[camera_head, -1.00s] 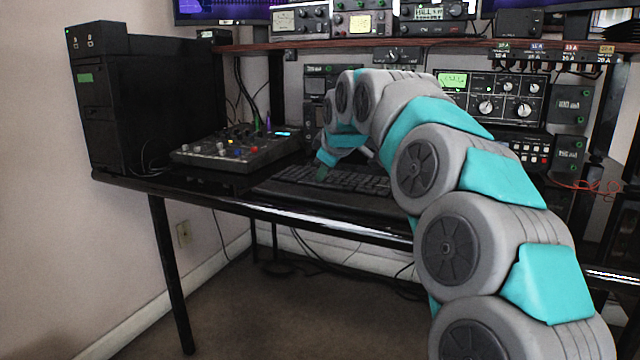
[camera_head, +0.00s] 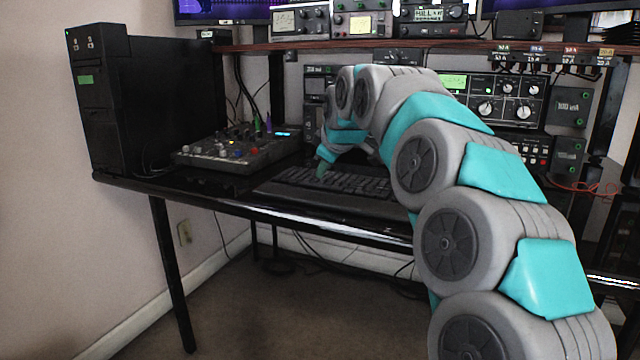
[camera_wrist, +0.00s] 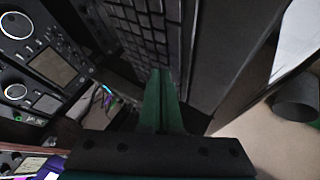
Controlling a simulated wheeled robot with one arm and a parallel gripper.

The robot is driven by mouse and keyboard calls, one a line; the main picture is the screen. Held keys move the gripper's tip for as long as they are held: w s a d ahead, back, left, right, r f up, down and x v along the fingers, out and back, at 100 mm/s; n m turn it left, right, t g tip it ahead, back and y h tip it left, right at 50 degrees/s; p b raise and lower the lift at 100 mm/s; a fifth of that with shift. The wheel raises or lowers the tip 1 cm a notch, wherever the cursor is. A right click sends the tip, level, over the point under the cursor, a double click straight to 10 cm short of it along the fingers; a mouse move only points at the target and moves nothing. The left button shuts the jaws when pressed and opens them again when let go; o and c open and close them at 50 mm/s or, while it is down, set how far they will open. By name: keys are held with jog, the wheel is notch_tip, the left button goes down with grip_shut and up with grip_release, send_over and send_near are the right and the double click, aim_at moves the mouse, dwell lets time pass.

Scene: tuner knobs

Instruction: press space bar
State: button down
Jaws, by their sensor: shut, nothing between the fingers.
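The black keyboard (camera_head: 335,187) lies on the desk, partly hidden behind my arm on its right side. In the wrist view its keys (camera_wrist: 145,30) run up from the middle toward the top, with the dark wrist-rest strip (camera_wrist: 205,60) beside them. My gripper (camera_head: 322,170) is shut and empty, pointing down over the keyboard's left-middle part. In the wrist view the green fingers of my gripper (camera_wrist: 160,75) lie together, their tips over or at the keys near the edge strip. I cannot tell whether the tips touch a key, or which key is the space bar.
A mixer panel (camera_head: 235,148) with knobs stands left of the keyboard, and a black tower case (camera_head: 140,105) stands farther left. Radio equipment (camera_head: 490,100) fills the back right. A shelf (camera_head: 250,47) runs above. The glossy desk front edge (camera_head: 300,222) is clear.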

aim_at(323, 186)
jog(key=shift+r, duration=0.15)
notch_tip(323, 186, up, 5)
jog(key=p, duration=0.4)
dwell(0.6)
